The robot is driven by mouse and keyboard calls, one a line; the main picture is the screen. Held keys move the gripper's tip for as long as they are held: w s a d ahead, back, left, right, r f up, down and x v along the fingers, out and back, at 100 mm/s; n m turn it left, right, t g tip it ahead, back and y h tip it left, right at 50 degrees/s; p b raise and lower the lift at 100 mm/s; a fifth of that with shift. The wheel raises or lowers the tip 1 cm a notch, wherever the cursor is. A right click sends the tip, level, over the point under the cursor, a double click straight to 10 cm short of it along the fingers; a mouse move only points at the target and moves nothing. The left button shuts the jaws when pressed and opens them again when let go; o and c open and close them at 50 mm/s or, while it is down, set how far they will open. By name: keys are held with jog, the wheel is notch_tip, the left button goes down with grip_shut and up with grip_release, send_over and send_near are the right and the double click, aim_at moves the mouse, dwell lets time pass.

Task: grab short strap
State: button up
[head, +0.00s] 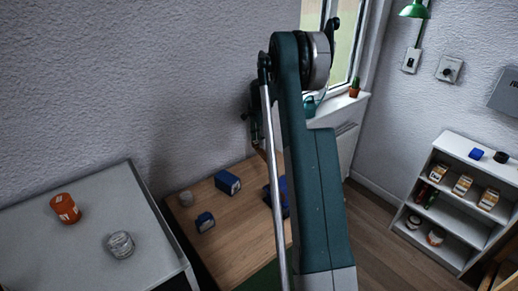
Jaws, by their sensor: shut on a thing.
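My gripper (256,138) hangs above the far side of the wooden table, just left of my upper arm. It is small and dark in the head view and partly hidden by my arm. A thin brown strip (259,151), which looks like the short strap, shows at its fingertips. The gripper is shut on it. The strip slopes down to the right, and its lower end goes behind my arm. I cannot tell whether it touches anything below.
The wooden table (235,238) carries a blue box (228,182), a smaller blue box (205,222), a grey cylinder (185,198) and a blue object half behind my arm. A grey table (85,225) holds an orange jar (65,208) and a grey jar (120,245). White shelves (455,180) stand right.

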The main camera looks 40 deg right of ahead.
jog(key=shift+s+r, duration=0.2)
jog(key=shift+r, duration=0.25)
jog(key=s+b, duration=0.1)
jog(key=s, duration=1.8)
jog(key=shift+s, duration=0.15)
jog(key=shift+f, duration=0.1)
